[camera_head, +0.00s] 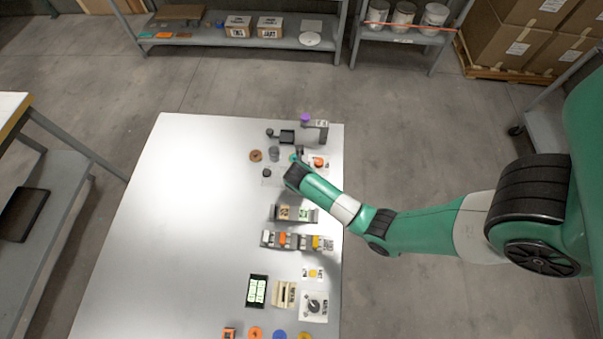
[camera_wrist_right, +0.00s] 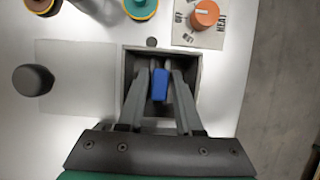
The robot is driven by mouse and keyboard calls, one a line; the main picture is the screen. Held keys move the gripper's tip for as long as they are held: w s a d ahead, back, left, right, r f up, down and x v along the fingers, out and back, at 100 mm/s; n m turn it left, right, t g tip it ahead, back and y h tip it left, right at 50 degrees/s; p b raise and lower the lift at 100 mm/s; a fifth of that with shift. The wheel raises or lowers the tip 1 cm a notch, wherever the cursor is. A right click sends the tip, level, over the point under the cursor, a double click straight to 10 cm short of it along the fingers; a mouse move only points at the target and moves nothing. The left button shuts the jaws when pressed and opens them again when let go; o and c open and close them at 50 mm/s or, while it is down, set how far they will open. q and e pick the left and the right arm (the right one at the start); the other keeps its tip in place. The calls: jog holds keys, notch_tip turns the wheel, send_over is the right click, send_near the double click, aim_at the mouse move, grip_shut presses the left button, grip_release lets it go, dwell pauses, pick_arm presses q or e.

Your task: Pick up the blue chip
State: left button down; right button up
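The blue chip (camera_wrist_right: 160,84) shows in the right wrist view as a narrow upright blue piece between the fingers of my right gripper (camera_wrist_right: 160,78). Both fingers lie close along its sides and appear shut on it. The chip and fingertips are over or inside a dark square box (camera_wrist_right: 126,72) with a pale rim; the depth is hard to tell. In the head view my right gripper is at the far right part of the table, largely hidden by its own arm, and the chip cannot be seen there. My left gripper is not in view.
An orange HEAT knob (camera_wrist_right: 204,15) and a round teal-rimmed piece (camera_wrist_right: 140,5) stand behind the box. A black knob (camera_wrist_right: 32,79) is to its left. Racks (camera_head: 297,241) and small devices line the table's right side. The table's left part (camera_head: 160,230) is clear.

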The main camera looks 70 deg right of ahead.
grip_shut()
jog(key=shift+r, duration=0.1)
